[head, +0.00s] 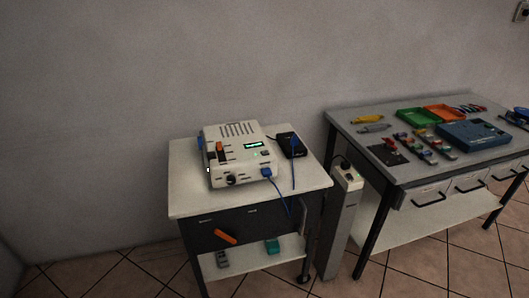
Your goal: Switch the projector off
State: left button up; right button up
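A cream box-shaped device (236,132), which looks like the projector, stands on a small white-topped cart (190,205). Its small display (254,144) is lit green. An orange-red part (222,146), perhaps a switch, sits on its top left; its position is too small to tell. A dark knob (231,180) is on its front. A blue plug (266,172) sits at its front right corner, with a blue cable running down over the cart's front edge. A black box (290,142) with a blue cable lies behind it to the right. Neither of my grippers is in view.
The cart has a dark front with an orange handle (225,237) and a lower shelf with small items. A grey pillar (340,220) with a socket top stands between cart and workbench (360,138). The bench holds trays, tools and a blue case (473,134). Floor at left is clear.

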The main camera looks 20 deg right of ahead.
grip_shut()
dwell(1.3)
